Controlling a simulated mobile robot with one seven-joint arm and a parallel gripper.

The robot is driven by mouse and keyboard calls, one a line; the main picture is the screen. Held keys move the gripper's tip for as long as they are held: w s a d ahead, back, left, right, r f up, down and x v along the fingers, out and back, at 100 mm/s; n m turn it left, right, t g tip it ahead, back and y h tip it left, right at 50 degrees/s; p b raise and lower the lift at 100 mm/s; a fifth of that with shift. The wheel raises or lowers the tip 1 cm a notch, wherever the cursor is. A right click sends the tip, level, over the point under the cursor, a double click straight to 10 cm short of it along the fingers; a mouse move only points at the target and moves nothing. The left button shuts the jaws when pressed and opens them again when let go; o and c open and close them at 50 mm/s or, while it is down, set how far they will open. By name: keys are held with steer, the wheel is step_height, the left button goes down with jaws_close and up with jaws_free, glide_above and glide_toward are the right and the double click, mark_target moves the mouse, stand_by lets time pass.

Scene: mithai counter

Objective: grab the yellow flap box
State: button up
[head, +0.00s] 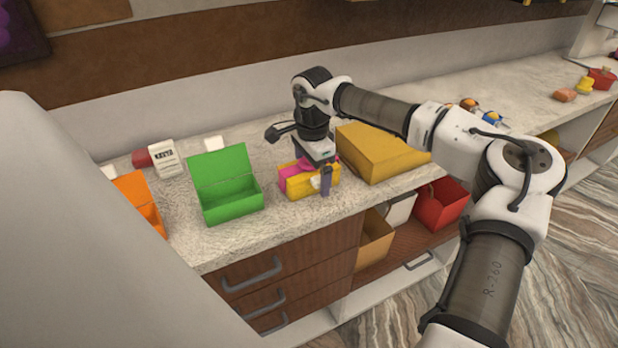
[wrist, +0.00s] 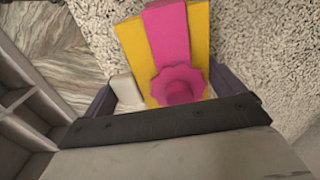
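A small yellow box (head: 298,187) with a pink ribbon stands on the counter, below my gripper (head: 313,172). In the wrist view the yellow box (wrist: 199,40), with its pink ribbon and flower-shaped bow (wrist: 180,86), lies between my two fingers. A small white piece (wrist: 127,90) sits beside it near the left finger. My gripper looks open, its fingers spread either side of the box; I cannot tell whether they touch it. A larger plain yellow box (head: 385,153) with a sloping top stands just right of the gripper, partly behind my arm.
A green box (head: 230,197) with a raised lid and an orange box (head: 140,192) stand to the left. A white labelled card (head: 166,157) is behind them. A red box (head: 440,205) sits on the shelf below. Sweets (head: 565,95) lie far right.

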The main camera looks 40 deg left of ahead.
steer(key=c, duration=0.5)
steer(key=shift+c, duration=0.2)
steer(key=shift+r, duration=0.15)
